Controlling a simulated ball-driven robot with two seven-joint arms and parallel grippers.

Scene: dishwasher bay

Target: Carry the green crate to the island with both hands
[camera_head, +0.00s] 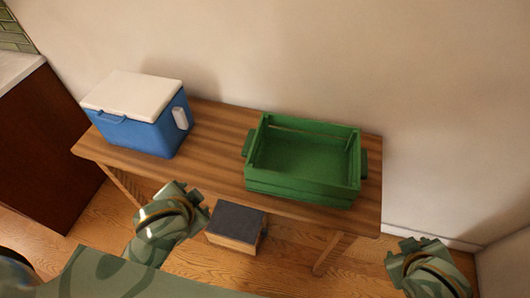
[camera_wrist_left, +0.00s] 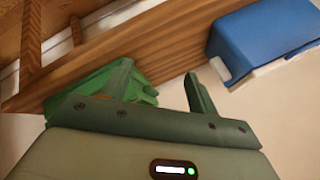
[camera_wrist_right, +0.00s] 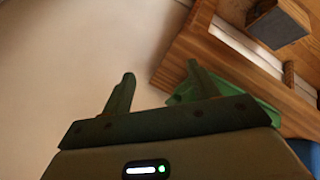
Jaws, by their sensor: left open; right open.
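The green crate (camera_head: 302,195) sits upright and empty on a wooden table, with a handle block on its left end (camera_head: 248,143) and one on its right end (camera_head: 364,164). It also shows partly hidden behind the fingers in the left wrist view (camera_wrist_left: 85,88) and the right wrist view (camera_wrist_right: 225,83). My left gripper (camera_head: 190,195) is in front of the table, left of the crate and apart from it. My right gripper (camera_head: 415,245) is right of the table's end, apart from the crate. Both are open and empty. The island cannot be identified here.
The wooden table (camera_head: 215,135) stands against the wall. A blue cooler with a white lid (camera_head: 150,135) is on its left part. A dark-topped box (camera_head: 237,225) is on the floor under the table. A brown cabinet (camera_head: 40,150) stands at the left. Floor shows right of the table.

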